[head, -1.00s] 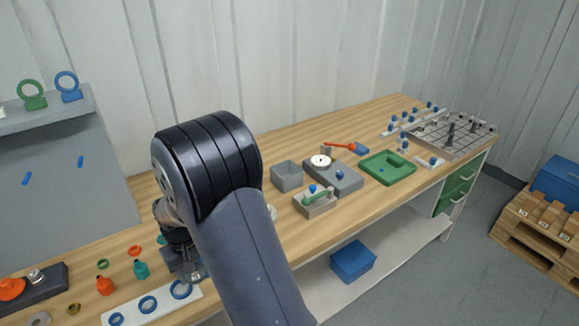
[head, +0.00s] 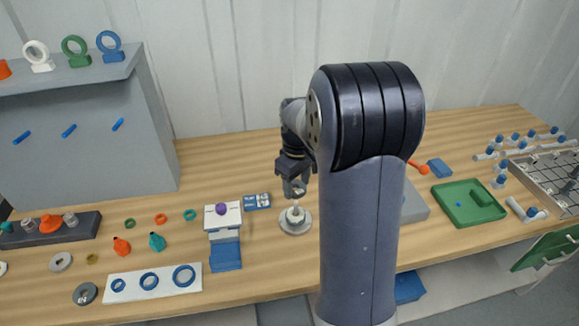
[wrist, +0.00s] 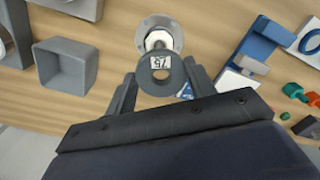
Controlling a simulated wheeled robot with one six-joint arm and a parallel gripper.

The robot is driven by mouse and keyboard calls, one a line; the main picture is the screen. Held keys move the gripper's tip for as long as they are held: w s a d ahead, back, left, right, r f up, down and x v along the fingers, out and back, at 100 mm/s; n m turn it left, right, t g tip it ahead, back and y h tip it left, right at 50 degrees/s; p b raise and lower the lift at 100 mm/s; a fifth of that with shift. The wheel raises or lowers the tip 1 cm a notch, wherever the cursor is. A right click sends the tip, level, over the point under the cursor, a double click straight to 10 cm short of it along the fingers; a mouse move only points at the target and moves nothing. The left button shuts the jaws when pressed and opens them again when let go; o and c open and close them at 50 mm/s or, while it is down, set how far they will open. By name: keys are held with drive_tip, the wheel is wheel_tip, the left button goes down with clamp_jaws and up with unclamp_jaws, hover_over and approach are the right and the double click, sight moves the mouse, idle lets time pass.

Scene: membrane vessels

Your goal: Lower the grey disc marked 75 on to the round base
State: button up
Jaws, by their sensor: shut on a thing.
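My gripper (head: 297,188) is shut on the grey disc marked 75 (wrist: 147,75), whose white label and central hole show between the fingers in the wrist view. The round base (head: 306,228) stands on the bench below my gripper in the head view; it has a wide pale flange and a white raised centre. In the wrist view the round base (wrist: 145,41) lies just beyond the disc, partly covered by it. The disc looks held above the base and apart from it; the exact gap is hard to tell.
A white and blue stand with a purple knob (head: 222,209) is left of the base, near a small blue tray (head: 257,201). A grey open box (wrist: 66,66) shows left in the wrist view. A white panel with blue rings (head: 133,293) lies at front left.

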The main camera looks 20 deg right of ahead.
sight(297, 202)
drive_tip(key=shift+w+d+r, duration=0.15)
drive_tip(key=shift+f+b, duration=3.15)
drive_tip(key=shift+f, duration=1.1)
drive_tip(key=o, duration=1)
drive_tip(key=shift+o, duration=0.2)
drive_tip(key=shift+r, duration=0.1)
